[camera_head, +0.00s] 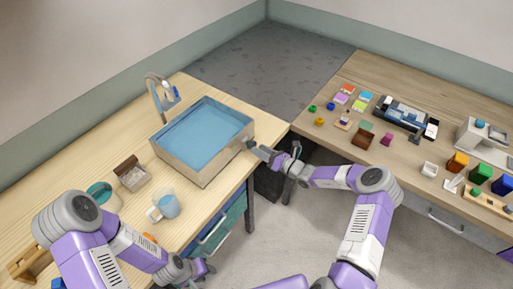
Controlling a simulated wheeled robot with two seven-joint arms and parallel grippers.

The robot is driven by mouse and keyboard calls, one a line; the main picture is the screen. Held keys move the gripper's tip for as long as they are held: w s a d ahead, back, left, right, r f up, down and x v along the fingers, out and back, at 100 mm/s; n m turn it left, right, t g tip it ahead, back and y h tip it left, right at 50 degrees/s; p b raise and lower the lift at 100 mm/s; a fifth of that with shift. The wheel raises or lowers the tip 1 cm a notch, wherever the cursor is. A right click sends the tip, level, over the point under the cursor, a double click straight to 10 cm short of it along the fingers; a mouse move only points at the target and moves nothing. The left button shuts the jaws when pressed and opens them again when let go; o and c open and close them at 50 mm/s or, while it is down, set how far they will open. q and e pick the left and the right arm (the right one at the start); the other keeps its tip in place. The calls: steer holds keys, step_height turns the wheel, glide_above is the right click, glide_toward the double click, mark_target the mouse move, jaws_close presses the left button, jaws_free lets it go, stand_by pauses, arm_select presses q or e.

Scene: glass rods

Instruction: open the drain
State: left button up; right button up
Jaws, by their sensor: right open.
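A metal-sided basin (190,168) filled with blue water (205,130) stands on the left wooden table. My left gripper (203,269) is low at the front edge of the left table, well away from the basin. Its fingers are too small and dark to read.
A faucet (158,98) stands behind the basin. A blue-filled beaker (168,206), a teal round dish (103,194) and an open box (133,175) stand in front of it. The right table (440,75) holds blocks and devices. Floor (275,235) lies between the tables.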

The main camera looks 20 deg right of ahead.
steer(key=v, duration=0.4)
steer(key=shift+s+d, duration=0.25)
